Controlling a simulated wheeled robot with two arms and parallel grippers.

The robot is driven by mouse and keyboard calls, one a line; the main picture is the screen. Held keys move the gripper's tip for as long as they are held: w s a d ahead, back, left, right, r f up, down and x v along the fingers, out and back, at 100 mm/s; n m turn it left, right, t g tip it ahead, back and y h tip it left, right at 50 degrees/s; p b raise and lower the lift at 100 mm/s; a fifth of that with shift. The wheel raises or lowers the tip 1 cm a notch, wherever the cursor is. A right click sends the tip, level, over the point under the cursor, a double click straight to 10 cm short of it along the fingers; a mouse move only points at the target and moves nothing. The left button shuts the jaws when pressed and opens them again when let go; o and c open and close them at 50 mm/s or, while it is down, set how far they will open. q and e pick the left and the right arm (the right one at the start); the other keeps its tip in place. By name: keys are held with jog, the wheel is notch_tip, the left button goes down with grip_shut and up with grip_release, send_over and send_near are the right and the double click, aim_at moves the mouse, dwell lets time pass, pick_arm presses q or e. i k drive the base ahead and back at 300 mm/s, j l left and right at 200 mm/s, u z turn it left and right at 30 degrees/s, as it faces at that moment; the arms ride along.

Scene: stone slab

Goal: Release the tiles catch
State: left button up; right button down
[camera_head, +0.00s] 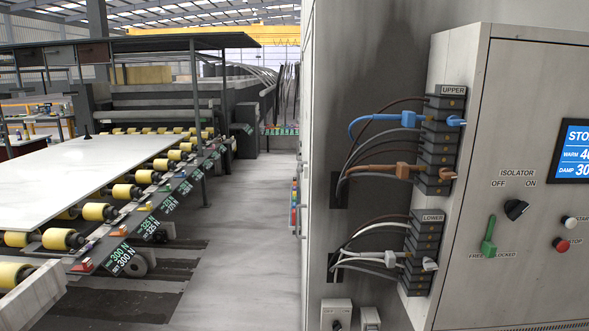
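A green lever (488,238) stands nearly upright on the front of the grey control cabinet (465,300) at the right. Small lettering under it reads FREE on the left and LOCKED on the right. I cannot tell which word the lever is set to. No part in view is labelled as a tiles catch. A large white slab (75,178) lies flat on yellow rollers (62,239) at the left. Neither of my grippers is in view.
The cabinet also has a black isolator knob (515,209), a white start button (569,222), a red stop button (561,244) and a blue display (574,152). Cables plug into upper (444,140) and lower (422,250) connector blocks. The grey floor aisle (250,230) is clear.

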aim_at(299, 171)
jog(key=i+j, duration=0.3)
jog(key=i, duration=0.2)
jog(key=i+j, duration=0.3)
jog(key=i, duration=0.2)
jog(key=i+j, duration=0.3)
jog(key=i, duration=0.2)
jog(key=i+j, duration=0.25)
jog(key=i, duration=0.25)
jog(key=z, duration=0.05)
